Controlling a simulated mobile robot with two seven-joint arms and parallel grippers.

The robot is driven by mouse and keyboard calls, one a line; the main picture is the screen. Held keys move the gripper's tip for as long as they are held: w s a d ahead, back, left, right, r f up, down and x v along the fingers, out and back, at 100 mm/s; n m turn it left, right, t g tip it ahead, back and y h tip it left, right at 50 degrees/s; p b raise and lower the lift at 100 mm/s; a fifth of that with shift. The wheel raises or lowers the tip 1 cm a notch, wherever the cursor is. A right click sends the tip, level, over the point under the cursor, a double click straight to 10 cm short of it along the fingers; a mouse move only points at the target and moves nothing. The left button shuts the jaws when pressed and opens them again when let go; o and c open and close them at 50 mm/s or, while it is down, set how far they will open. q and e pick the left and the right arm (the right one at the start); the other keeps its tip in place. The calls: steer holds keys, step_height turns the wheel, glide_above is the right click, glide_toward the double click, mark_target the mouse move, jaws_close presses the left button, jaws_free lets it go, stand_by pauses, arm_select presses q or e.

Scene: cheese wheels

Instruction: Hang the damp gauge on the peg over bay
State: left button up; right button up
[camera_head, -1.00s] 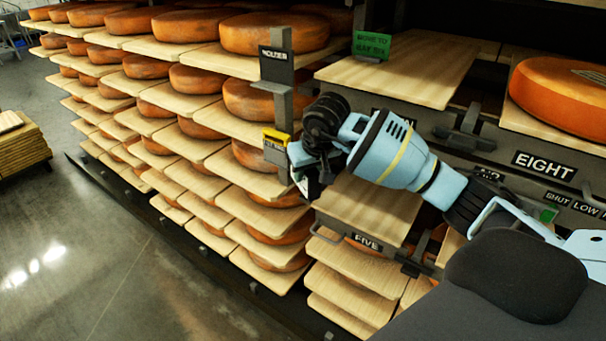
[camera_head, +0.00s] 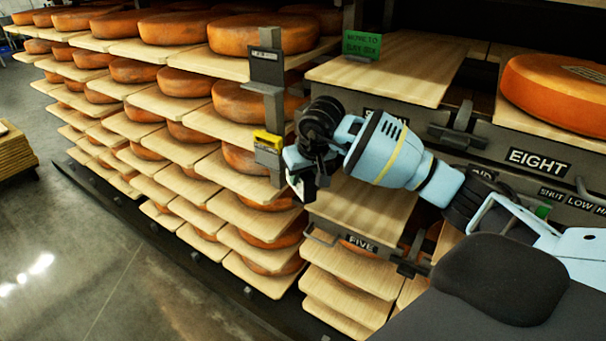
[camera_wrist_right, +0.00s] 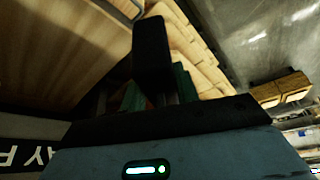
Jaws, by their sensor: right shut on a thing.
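My right gripper (camera_head: 296,174) is beside the grey upright post, in front of the cheese shelves. It is shut on a small dark thing, probably the damp gauge (camera_wrist_right: 152,52), which shows as a black block in the right wrist view. Its face is turned away there, and the head view shows it only in part. The grey post (camera_head: 273,110) carries a dark label plate (camera_head: 266,67) and a yellow-topped tag (camera_head: 268,142), left of the gripper. I cannot make out a peg clearly. My left gripper is not in view.
Racks of orange cheese wheels (camera_head: 262,34) on boards fill the left. The floor (camera_head: 90,270) at lower left is open.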

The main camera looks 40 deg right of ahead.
steer(key=o, duration=1.2)
steer(key=shift+c, duration=0.2)
steer(key=shift+v, duration=3.9)
